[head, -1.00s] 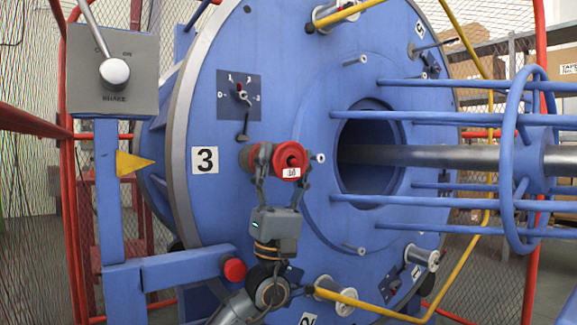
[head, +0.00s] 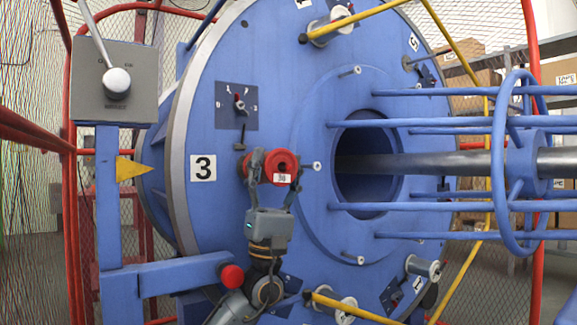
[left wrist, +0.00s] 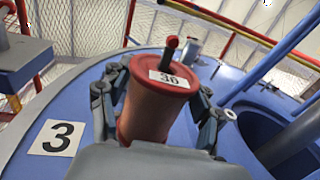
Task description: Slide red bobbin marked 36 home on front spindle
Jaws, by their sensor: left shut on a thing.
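The red bobbin (head: 283,162) has a white number label. The label reads like 30 or 36 in the left wrist view (left wrist: 168,79). My left gripper (head: 276,170) is shut on the bobbin from below, one finger on each side. The bobbin is held at the blue disc's face, right of the plate marked 3, with its open bore toward the head camera. The front spindle cannot be made out behind the bobbin. A dark rod with a reddish end (left wrist: 170,45) shows at the flange; whether it passes through the bore is unclear. My right gripper is out of view.
The blue disc (head: 220,215) carries a small switch panel (head: 236,105) above the bobbin. Blue bars (head: 440,122) and a grey shaft (head: 430,164) stick out to the right. A brake box (head: 115,80) and yellow pointer (head: 132,169) stand left. Yellow tubes (head: 465,250) run at right.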

